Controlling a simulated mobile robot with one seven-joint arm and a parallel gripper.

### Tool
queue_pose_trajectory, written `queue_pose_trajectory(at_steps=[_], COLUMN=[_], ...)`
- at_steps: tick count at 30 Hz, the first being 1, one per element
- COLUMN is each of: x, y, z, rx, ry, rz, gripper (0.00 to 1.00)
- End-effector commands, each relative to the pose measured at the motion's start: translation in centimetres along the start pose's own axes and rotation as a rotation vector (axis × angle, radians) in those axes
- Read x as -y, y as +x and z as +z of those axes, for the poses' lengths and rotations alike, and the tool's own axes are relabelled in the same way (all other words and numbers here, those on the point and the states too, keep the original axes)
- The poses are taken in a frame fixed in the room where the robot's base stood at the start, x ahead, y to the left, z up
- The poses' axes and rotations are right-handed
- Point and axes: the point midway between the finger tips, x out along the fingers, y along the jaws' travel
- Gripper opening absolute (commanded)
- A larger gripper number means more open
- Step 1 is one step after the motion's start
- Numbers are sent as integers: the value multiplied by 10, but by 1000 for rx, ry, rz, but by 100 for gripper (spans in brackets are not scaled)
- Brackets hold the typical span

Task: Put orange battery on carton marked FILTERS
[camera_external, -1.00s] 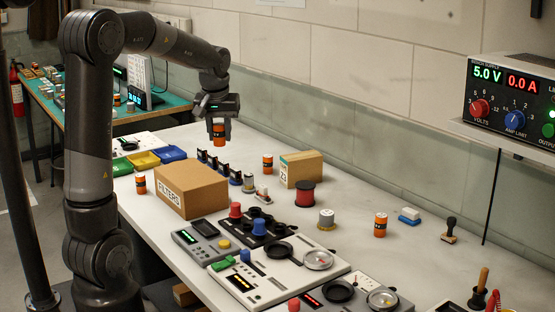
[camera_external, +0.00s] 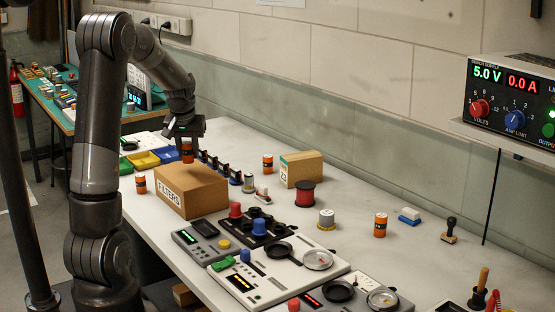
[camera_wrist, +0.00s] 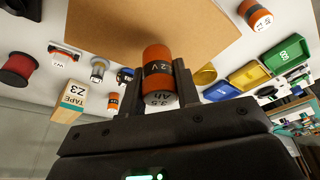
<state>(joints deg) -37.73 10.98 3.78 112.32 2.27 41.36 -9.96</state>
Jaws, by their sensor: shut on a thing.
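My gripper (camera_external: 187,143) is shut on an orange battery (camera_external: 187,154) with a black band. In the wrist view the held battery (camera_wrist: 157,66) sits between the fingers, in front of a brown surface. The carton marked FILTERS (camera_external: 181,197) is a brown box on the bench, with its white label on the side facing the camera. In the external view the battery appears just above the carton's far top edge. In the wrist view the carton's top (camera_wrist: 145,22) lies beyond it. I cannot tell the exact gap between them.
Other orange batteries stand left of the carton (camera_external: 140,184), behind it (camera_external: 267,163) and at right (camera_external: 380,225). A smaller carton marked Z3 (camera_external: 301,170), a red spool (camera_external: 305,194), coloured bins (camera_external: 142,160) and a row of small dark parts (camera_external: 218,167) stand nearby.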

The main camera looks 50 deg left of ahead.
Motion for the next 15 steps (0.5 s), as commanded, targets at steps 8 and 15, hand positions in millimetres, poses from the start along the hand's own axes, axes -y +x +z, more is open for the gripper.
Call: queue_pose_trajectory(at_steps=[8, 15], x=[0, 0], y=[30, 30], z=[9, 9], rx=[0, 1], ry=[0, 0], rz=[0, 0], gripper=[4, 4])
